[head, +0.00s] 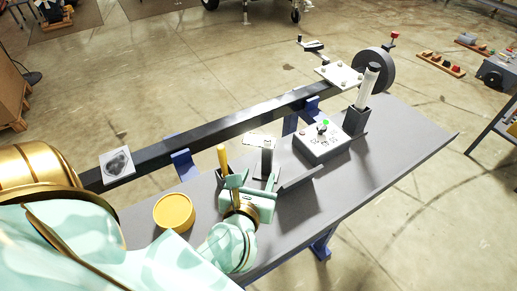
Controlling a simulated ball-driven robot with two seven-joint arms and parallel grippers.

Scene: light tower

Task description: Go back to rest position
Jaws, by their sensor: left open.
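My left gripper (250,184) is mint green and hangs over the grey workbench (395,150), near its front edge. Its two fingers are apart and nothing shows between them. My left arm comes in from the lower left, mint and gold. A yellow upright stick (222,158) stands just behind the gripper, and I cannot tell whether they touch. A yellow round container (174,212) sits on the bench left of the gripper. My right gripper is not in view.
A control box (322,143) with a green button stands right of the gripper. Beside it a white cylinder (369,86) stands in a dark holder. A dark beam (230,122) with a wheel (375,70) runs behind. The bench's right end is clear.

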